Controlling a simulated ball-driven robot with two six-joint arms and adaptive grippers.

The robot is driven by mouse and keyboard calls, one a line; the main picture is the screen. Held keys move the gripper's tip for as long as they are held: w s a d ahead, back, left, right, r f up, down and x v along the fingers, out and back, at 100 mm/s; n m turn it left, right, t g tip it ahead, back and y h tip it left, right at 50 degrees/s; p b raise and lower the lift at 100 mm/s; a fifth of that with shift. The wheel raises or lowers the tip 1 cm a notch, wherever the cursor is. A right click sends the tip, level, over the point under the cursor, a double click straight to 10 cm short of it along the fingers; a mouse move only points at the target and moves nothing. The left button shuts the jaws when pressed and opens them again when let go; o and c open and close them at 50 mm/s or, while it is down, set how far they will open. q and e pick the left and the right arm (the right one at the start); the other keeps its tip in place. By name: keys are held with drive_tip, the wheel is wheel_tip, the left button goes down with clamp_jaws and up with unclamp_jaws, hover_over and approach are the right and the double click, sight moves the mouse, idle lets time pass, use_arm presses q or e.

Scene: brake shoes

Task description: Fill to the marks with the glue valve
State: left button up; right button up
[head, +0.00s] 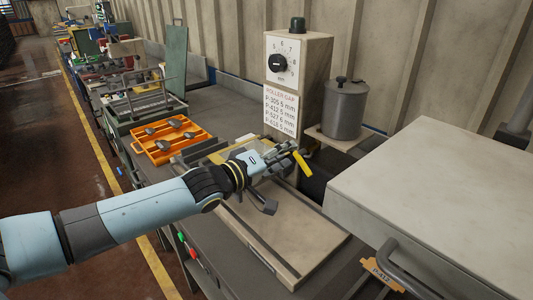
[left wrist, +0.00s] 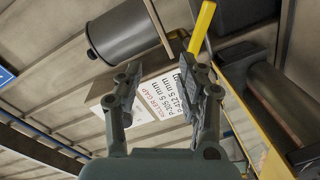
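A yellow lever (head: 303,164), which looks like the glue valve's handle, stands out below the control box; it also shows in the left wrist view (left wrist: 201,30). A grey lidded pot (head: 345,108) stands on a bracket above it and shows in the left wrist view (left wrist: 130,30). My left gripper (head: 284,158) is beside the lever. In the left wrist view its fingers (left wrist: 162,95) are apart with nothing between them; the lever is beyond the right finger. Whether they touch is unclear. No fill marks can be made out. My right gripper is in neither view.
A control box (head: 312,75) carries a dial (head: 278,64) and a roller gap sign (head: 280,109). A large pale cabinet (head: 440,190) with a bar handle blocks the right. An orange tray (head: 170,156) of dark parts sits left. A flat board (head: 290,235) lies in front.

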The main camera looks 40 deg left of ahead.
use_arm(q)
drive_tip(key=s+p, duration=0.1)
drive_tip(key=s, duration=0.4)
drive_tip(key=shift+a, duration=0.2)
idle(0.3)
drive_tip(key=shift+o, duration=0.3)
